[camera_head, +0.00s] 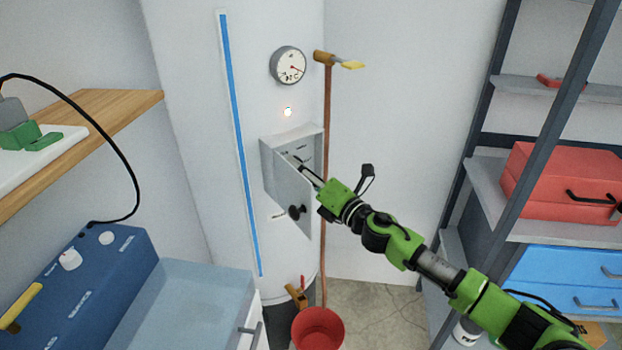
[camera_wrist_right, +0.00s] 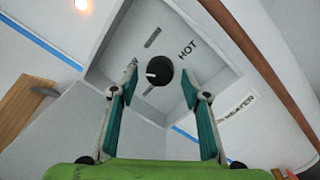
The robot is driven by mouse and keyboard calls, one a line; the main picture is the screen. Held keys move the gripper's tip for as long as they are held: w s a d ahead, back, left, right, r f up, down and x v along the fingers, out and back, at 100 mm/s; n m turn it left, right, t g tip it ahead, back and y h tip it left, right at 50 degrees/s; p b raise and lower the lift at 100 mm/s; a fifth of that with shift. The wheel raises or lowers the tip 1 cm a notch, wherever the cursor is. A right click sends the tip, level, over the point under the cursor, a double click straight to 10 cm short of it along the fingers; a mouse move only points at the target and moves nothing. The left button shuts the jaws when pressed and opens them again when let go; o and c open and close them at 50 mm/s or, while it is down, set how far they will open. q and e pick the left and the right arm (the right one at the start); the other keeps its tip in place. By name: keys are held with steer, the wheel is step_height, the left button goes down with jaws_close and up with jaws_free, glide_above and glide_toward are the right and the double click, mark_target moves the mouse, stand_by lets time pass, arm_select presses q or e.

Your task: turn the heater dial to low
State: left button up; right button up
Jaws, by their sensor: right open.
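The heater is a white upright tank (camera_head: 190,100) with a grey control box (camera_head: 268,160) on its front. My left gripper is out of view.
A gauge (camera_head: 288,65) and a small glowing light (camera_head: 288,112) are above the box. A copper pipe (camera_head: 327,110) with a yellow-handled valve runs close at its right. A red bucket (camera_head: 318,328) is below. Shelving (camera_head: 490,195) stands right, a wooden shelf (camera_head: 120,105) left.

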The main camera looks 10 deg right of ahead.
steer(key=v, duration=1.1)
steer(key=shift+s+d, duration=0.25)
steer(key=shift+f, duration=0.1)
steer(key=s+d+f+m+g+h, duration=0.1)
steer(key=d+f+m+h, duration=0.2)
steer(key=f, duration=0.7)
steer(key=s+d+f+m+g+h, duration=0.1)
steer(key=d+f+m, duration=0.35)
steer(key=f, duration=0.55)
steer(key=s+d+f+m+g+h, duration=0.25)
steer(key=f+m, duration=0.25)
steer(key=f, duration=0.5)
steer(key=s+d+f+m+g+h, duration=0.1)
steer(key=s+f+m+g, duration=0.15)
steer(key=s+f, duration=0.6)
steer(key=s+d+f+m+g+h, duration=0.1)
steer(key=s+f+m, duration=0.4)
steer(key=f, duration=0.6)
steer(key=s+a+f+m+g, duration=0.2)
steer(key=s+f, duration=0.3)
steer(key=s, duration=0.7)
steer(key=s+a+f+m+g, duration=0.3)
steer(key=s+f, duration=0.2)
steer(key=s, duration=0.7)
steer(key=s+a+f+m+g, duration=0.2)
steer(key=s+f, duration=0.4)
steer(key=s, duration=0.6)
steer(key=shift+s+a+m+g+y, duration=0.3)
steer(key=shift+a+g+y, duration=0.1)
steer(key=shift+a, duration=0.35)
